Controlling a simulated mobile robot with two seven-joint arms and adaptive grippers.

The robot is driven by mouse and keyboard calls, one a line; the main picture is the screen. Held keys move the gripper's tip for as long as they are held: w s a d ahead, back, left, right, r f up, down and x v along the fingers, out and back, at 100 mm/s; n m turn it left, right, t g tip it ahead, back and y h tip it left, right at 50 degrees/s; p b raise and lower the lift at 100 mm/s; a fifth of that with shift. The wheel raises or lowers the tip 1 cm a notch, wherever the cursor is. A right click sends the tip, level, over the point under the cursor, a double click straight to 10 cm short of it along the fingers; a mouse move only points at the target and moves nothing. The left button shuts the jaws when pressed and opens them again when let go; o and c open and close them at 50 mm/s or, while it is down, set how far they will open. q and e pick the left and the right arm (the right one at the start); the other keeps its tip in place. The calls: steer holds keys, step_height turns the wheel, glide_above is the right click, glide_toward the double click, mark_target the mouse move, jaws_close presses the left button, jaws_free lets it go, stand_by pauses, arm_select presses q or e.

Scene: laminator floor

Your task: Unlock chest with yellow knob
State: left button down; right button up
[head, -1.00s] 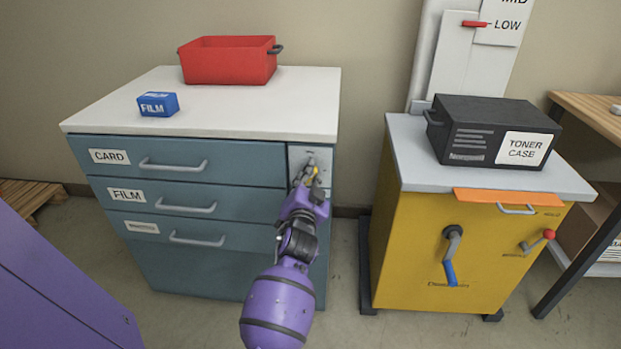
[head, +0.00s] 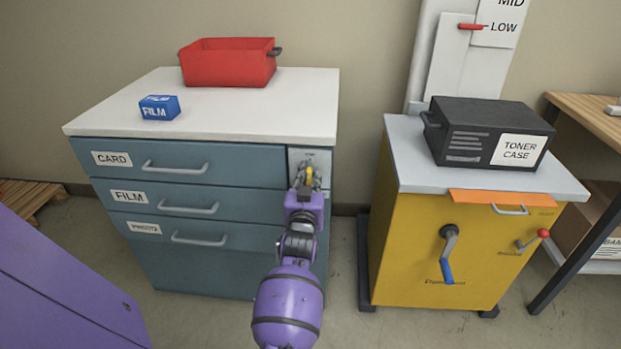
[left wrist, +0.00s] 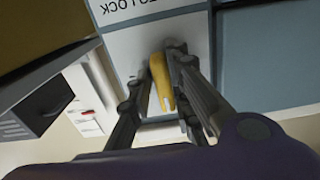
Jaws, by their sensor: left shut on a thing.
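The chest (head: 180,200) is a blue-grey drawer unit with a white top and drawers labelled CARD and FILM. A pale lock plate (head: 321,160) is at its upper right front. The yellow knob (head: 309,177) is on that plate, partly hidden by my left gripper (head: 306,179), which is shut on it. In the left wrist view the yellow knob (left wrist: 160,82) is an elongated piece between the fingers of my gripper (left wrist: 168,85), in front of the plate with upside-down lettering ending in LOCK. My right gripper is not in view.
A red bin (head: 228,63) and a blue FILM box (head: 159,107) stand on the chest top. A yellow cabinet (head: 420,250) with a crank and a black toner case (head: 486,134) on top stands to the right, across a floor gap. A purple surface (head: 60,270) is at lower left.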

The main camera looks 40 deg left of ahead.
arm_select(q)
steer(key=shift+s+a+r, duration=0.15)
steer(key=shift+a+r, duration=0.15)
steer(key=shift+a, duration=0.1)
steer(key=c, duration=1.8)
jaws_free()
steer(key=shift+o, duration=0.2)
steer(key=shift+s+f, duration=0.1)
steer(key=shift+d+f, duration=0.1)
steer(key=shift+d+f, duration=0.1)
steer(key=v, duration=1.2)
